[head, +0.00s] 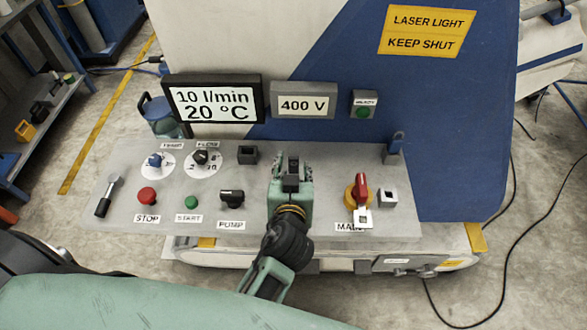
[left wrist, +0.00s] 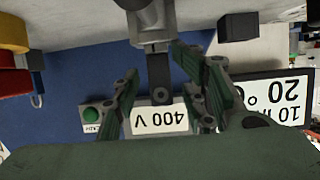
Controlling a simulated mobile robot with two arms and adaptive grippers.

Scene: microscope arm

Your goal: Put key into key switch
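My left gripper (head: 291,165) is over the middle of the sloping control panel (head: 330,212), right of the PUMP switch. Its fingers stand apart on either side of a dark upright piece (head: 291,180). I cannot tell for sure whether the bar is the key or part of the key switch. My right gripper is out of view.
The STOP button (head: 147,195), START button (head: 191,202) and PUMP switch (head: 231,196) are to the left. The 400 V display (head: 303,101) stands behind the gripper.

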